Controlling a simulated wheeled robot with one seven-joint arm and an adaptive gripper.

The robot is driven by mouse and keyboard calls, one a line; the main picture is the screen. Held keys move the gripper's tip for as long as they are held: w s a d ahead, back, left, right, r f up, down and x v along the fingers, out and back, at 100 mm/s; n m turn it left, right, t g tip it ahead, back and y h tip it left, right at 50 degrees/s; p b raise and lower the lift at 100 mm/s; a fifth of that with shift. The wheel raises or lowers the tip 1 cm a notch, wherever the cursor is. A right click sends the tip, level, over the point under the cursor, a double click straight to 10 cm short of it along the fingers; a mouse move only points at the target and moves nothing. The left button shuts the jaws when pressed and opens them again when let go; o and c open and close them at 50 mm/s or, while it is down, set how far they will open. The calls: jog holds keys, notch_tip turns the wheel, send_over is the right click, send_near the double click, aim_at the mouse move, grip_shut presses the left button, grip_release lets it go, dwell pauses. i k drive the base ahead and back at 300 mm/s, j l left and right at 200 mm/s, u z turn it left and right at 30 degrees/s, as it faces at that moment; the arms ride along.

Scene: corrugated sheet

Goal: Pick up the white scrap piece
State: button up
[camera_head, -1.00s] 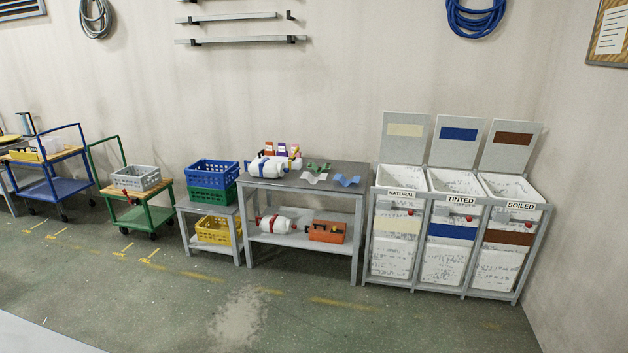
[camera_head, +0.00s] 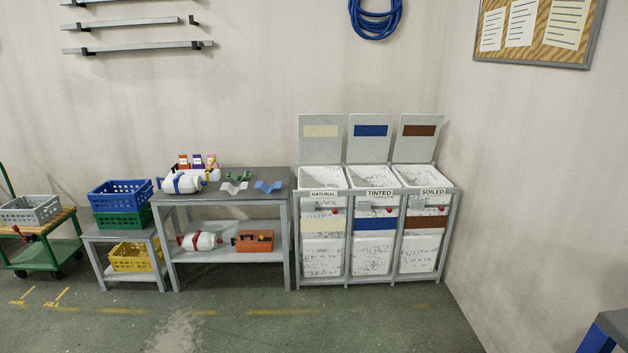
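The white scrap piece (camera_head: 234,187) is a small wavy sheet. It lies on the top of a grey table (camera_head: 272,174), near the front edge. A green wavy piece (camera_head: 238,176) lies just behind it, and a blue wavy piece (camera_head: 268,187) lies to its right. My gripper is not in view.
Three labelled bins (camera_head: 380,178) with raised lids stand right of the table. Bottles and small boxes sit on the table's left end. Stacked crates (camera_head: 121,196) stand on a lower table at left. The floor in front is clear. A blue object (camera_head: 605,334) shows at lower right.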

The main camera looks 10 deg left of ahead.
aim_at(233, 190)
jog(key=i+j+u, duration=0.4)
jog(key=i, duration=0.5)
jog(key=i+u, duration=0.4)
jog(key=i, duration=0.45)
jog(key=i+u, duration=0.1)
jog(key=i, duration=0.45)
jog(key=i+l+u, duration=0.1)
jog(key=i, duration=0.4)
jog(key=i+l+u, duration=0.1)
jog(key=i, duration=0.45)
jog(key=i+l+u, duration=0.1)
jog(key=i, duration=0.4)
jog(key=i+l+u, duration=0.2)
jog(key=i, duration=0.2)
jog(key=i+l+u, duration=0.25)
jog(key=i+j, duration=0.05)
jog(key=i, duration=0.05)
